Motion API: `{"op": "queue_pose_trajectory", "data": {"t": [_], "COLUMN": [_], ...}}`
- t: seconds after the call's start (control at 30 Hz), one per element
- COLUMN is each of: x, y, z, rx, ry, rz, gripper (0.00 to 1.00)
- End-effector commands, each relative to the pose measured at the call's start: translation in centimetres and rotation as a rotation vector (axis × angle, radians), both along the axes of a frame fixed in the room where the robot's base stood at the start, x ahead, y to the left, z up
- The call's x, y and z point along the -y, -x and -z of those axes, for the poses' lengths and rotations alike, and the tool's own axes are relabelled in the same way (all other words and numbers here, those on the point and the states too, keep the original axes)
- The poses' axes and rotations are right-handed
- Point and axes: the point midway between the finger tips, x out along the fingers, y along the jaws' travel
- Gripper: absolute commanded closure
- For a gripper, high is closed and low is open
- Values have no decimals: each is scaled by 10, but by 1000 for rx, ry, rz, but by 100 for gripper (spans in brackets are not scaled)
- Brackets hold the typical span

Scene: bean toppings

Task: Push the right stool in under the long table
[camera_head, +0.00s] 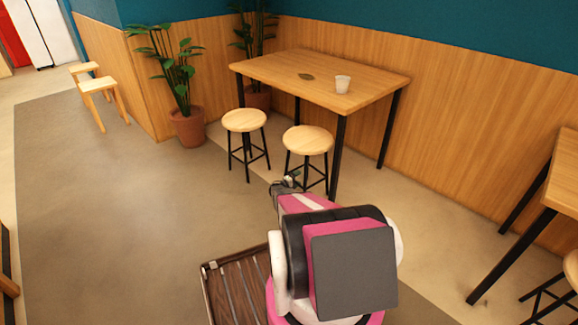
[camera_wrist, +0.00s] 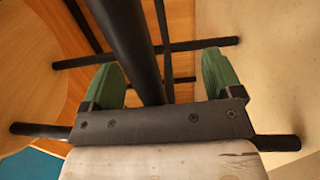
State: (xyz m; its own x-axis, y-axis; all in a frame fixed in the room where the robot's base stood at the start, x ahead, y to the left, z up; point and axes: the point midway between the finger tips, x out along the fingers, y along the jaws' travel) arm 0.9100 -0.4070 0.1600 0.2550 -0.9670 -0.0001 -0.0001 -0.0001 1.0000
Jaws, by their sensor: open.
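The long table (camera_head: 318,72) has a light wood top and black legs and stands by the wood-panelled wall. The right stool (camera_head: 307,139) has a round wood seat and black legs. It stands upright at the table's front edge, near the table's front right leg. My gripper (camera_head: 288,181) is low at the near side of this stool. In the wrist view my open gripper (camera_wrist: 161,68) has green fingers on either side of a black stool leg (camera_wrist: 128,35). I cannot tell whether the fingers touch it.
The left stool (camera_head: 244,121) stands beside the right one at the table's front. A potted plant (camera_head: 187,125) stands to the left. Another table (camera_head: 565,180) is at the right.

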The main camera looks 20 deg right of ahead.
Motion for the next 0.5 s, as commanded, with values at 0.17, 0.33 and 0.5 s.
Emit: {"op": "queue_pose_trajectory", "data": {"t": [0.17,0.33,0.5], "x": [12,22,32], "y": [-4,-7,-9], "z": [1,1,1], "rx": [1,1,1], "ry": [-1,-1,-1], "rz": [1,1,1], "gripper": [15,15,15]}}
